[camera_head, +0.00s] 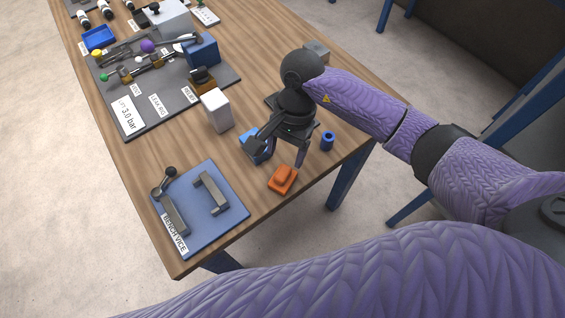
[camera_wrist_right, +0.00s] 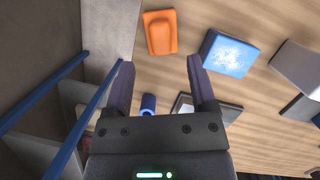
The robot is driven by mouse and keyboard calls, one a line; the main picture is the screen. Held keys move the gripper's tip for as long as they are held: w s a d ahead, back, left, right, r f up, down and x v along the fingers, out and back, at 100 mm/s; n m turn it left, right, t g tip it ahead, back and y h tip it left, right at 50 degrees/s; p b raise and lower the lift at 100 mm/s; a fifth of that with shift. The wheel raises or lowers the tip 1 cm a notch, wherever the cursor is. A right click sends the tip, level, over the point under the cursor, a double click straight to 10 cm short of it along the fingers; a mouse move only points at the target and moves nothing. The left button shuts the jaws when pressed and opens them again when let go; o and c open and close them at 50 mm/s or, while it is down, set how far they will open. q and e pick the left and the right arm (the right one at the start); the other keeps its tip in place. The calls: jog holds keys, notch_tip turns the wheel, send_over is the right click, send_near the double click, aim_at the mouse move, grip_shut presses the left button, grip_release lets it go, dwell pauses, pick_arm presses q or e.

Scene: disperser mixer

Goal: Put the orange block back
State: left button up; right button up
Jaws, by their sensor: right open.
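The orange block (camera_head: 283,179) lies on the wooden table near its front edge, with a raised part on top. It also shows in the right wrist view (camera_wrist_right: 160,32), just beyond the fingertips and between their lines. My right gripper (camera_head: 279,152) is open and empty above the table, behind the orange block in the head view and apart from it. Its two spread fingers also show in the right wrist view (camera_wrist_right: 160,63). My left gripper is out of view.
A blue block (camera_wrist_right: 230,53) with a speckled white top stands beside the right gripper. A small blue cylinder (camera_head: 328,141) stands near the right table edge. The bench vice plate (camera_head: 225,220) lies left of the orange block. A white box (camera_head: 217,110) stands behind.

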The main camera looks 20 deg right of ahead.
jog(key=v, duration=0.6)
jog(key=shift+r, duration=0.2)
